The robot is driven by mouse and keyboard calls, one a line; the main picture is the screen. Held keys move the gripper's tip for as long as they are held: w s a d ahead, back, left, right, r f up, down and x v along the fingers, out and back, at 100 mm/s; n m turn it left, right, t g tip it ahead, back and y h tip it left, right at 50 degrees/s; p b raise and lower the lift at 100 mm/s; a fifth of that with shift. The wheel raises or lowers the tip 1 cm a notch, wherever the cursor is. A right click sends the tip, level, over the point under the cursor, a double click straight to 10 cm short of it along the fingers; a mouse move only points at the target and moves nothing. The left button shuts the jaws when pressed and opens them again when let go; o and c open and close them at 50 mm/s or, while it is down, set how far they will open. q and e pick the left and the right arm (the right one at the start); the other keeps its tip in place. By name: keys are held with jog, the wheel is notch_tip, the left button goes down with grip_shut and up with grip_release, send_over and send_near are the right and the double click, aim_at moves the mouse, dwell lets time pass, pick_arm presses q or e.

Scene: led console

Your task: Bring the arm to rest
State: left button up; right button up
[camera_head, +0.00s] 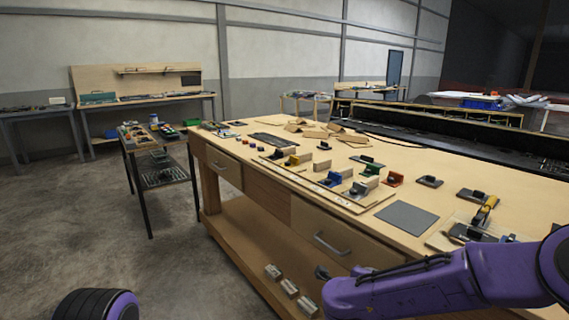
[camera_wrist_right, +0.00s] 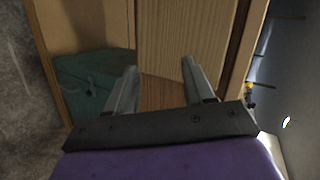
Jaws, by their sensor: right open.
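My right arm (camera_head: 430,285) is purple and enters the head view from the lower right. It lies in front of the workbench's near side. Its gripper cannot be made out in the head view. In the right wrist view, my right gripper (camera_wrist_right: 155,82) has two grey fingers set well apart. Nothing is held between them, and wooden surfaces show beyond. A dark purple and black part of my own body shows at the bottom left of the head view. My left gripper is not in view.
The workbench (camera_head: 415,213) carries coloured blocks, a grey mat (camera_head: 407,217) and tools. Silver blocks (camera_head: 290,287) sit on its lower shelf. A drawer handle (camera_head: 330,245) projects from its front. A tool-laden side table (camera_head: 160,160) stands left. Floor between is clear.

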jog(key=s+d+f+n+g+y, duration=0.15)
jog(key=s+f+n+y, duration=0.25)
jog(key=s+f+n, duration=1.2)
jog(key=s+d+f+g, duration=0.2)
jog(key=s+d+f, duration=0.2)
jog(key=s, duration=0.7)
jog(key=s+d+f+n+g, duration=0.1)
jog(key=s+d+f, duration=0.3)
jog(key=s+f, duration=0.4)
jog(key=s+g, duration=0.1)
jog(key=s, duration=0.2)
jog(key=shift+n+g, duration=0.3)
jog(key=shift+g, duration=0.05)
